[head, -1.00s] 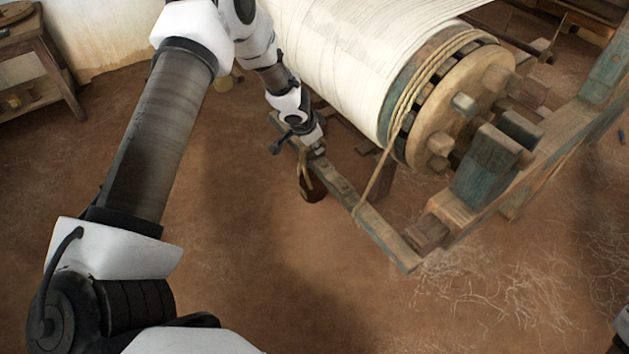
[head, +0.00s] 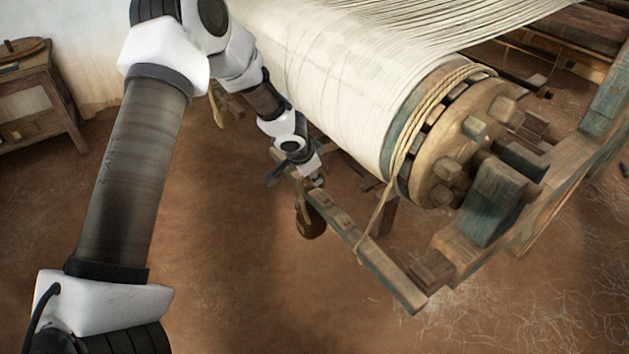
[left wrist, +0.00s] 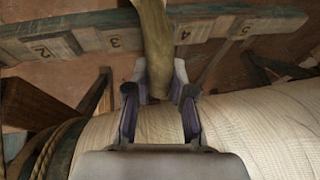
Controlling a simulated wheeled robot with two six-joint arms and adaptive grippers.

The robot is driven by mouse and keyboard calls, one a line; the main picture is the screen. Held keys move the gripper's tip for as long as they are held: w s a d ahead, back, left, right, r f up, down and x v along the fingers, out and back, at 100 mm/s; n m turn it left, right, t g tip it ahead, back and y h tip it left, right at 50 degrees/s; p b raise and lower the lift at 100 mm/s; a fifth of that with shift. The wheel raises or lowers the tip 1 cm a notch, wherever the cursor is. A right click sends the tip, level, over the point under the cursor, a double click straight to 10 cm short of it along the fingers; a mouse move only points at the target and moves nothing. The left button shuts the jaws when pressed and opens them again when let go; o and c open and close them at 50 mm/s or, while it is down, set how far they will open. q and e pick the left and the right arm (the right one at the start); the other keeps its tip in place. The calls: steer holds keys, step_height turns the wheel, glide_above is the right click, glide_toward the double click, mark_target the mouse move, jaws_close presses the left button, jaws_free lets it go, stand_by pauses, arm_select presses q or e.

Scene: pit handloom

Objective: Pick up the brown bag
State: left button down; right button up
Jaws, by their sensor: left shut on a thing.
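The brown bag (head: 311,222) hangs low beside the numbered wooden rail (head: 350,235) of the loom in the head view. My left gripper (head: 317,180) is at the rail, just above the bag. In the left wrist view its fingers (left wrist: 158,92) are shut on a brownish-olive strip that looks like the upper part of the brown bag (left wrist: 155,40). The strip crosses in front of the rail (left wrist: 90,38), between the marks 3 and 4. The lower part of the bag is out of the wrist view. My right gripper is not in view.
The large cloth roll (head: 330,75) with its roped wooden end wheel (head: 455,140) lies close beside my left gripper. A rope (head: 378,210) slants down to the rail. A yellowish hanging thing (head: 221,117) shows behind my arm. A wooden table (head: 45,100) stands far left. The floor in front is clear.

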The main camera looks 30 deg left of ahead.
arm_select(q)
steer(key=s+b, duration=0.2)
steer(key=s+d+b, duration=0.1)
steer(key=s+b, duration=0.3)
steer(key=shift+s+d+b, duration=0.1)
steer(key=shift+d+b, duration=0.25)
steer(key=shift+d, duration=0.05)
steer(key=s+d+r+b, duration=0.1)
steer(key=s+d+b, duration=0.1)
steer(key=s, duration=0.5)
steer(key=shift+r+b, duration=0.3)
steer(key=shift+b, duration=0.15)
steer(key=shift+w, duration=0.1)
